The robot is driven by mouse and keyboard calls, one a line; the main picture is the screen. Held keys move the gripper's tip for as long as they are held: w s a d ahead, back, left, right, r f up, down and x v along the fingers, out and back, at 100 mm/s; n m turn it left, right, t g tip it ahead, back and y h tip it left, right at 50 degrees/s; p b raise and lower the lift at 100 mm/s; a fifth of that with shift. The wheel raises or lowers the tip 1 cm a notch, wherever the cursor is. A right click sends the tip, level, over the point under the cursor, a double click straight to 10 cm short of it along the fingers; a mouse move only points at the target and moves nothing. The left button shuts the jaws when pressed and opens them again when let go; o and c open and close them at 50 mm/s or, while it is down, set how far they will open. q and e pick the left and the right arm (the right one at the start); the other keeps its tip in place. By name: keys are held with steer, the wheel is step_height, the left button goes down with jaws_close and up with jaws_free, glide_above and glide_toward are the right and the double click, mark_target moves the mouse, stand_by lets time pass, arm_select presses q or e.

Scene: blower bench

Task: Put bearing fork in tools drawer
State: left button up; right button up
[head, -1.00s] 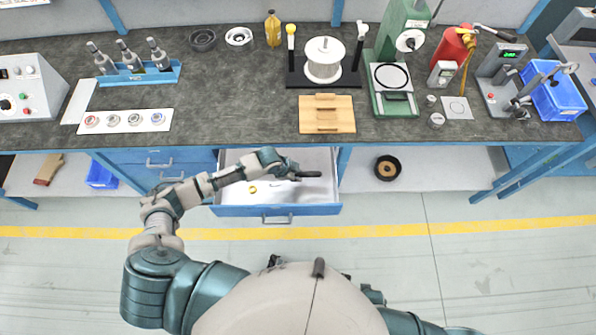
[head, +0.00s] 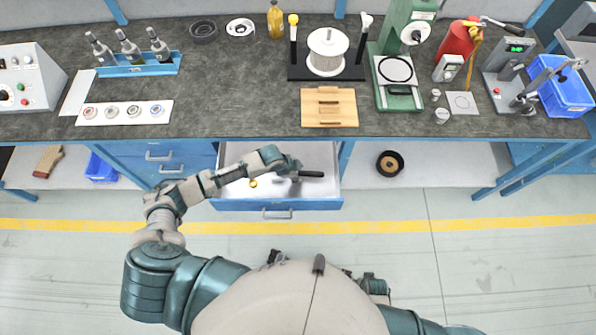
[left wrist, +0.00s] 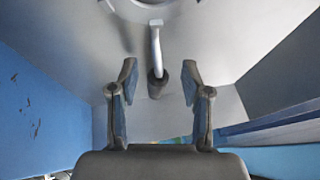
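The tools drawer (head: 233,204) is pulled open below the bench in the head view. My left gripper (head: 297,177) is inside the drawer's outline. A dark handle (head: 312,174), which looks like the bearing fork's, shows just right of it. In the left wrist view the fork's dark handle (left wrist: 158,85) and pale metal shaft (left wrist: 155,45) lie over the grey drawer floor. Its curved head is cut by the top edge. My left gripper's fingers (left wrist: 160,82) are spread, with a clear gap on both sides of the handle. My right gripper is not in view.
A small yellow item (head: 253,183) lies in the drawer left of the gripper. The blue drawer wall (left wrist: 45,110) stands close in the wrist view. The bench top (head: 235,110) overhangs behind. A black round part (head: 390,163) sits on the lower shelf to the right.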

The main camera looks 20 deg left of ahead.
arm_select(q)
steer(key=shift+d, duration=0.3)
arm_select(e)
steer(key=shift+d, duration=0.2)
arm_select(q)
steer(key=shift+s+r, duration=0.1)
steer(key=shift+r, duration=0.15)
steer(key=v, duration=1.1)
steer(key=shift+a+r, duration=0.2)
steer(key=shift+a+f, duration=0.1)
